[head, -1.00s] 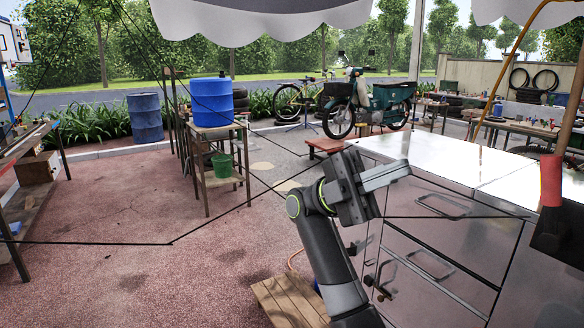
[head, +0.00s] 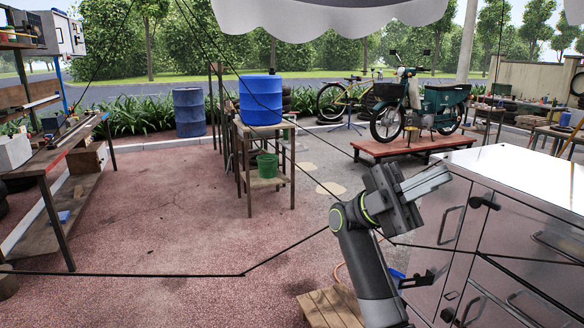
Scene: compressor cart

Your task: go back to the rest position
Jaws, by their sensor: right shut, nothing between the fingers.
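My right gripper (head: 436,184) is raised in front of the metal cabinet at the right of the head view. Its fingers are together and hold nothing. It is apart from the cabinet top as far as the picture shows. My left gripper does not show.
The metal cabinet (head: 510,172) with drawers and handles fills the right side. A wooden pallet (head: 330,306) lies on the ground below my arm. A stand with a blue drum (head: 260,100) and a workbench (head: 40,165) stand further left. The reddish ground (head: 165,225) between them is clear.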

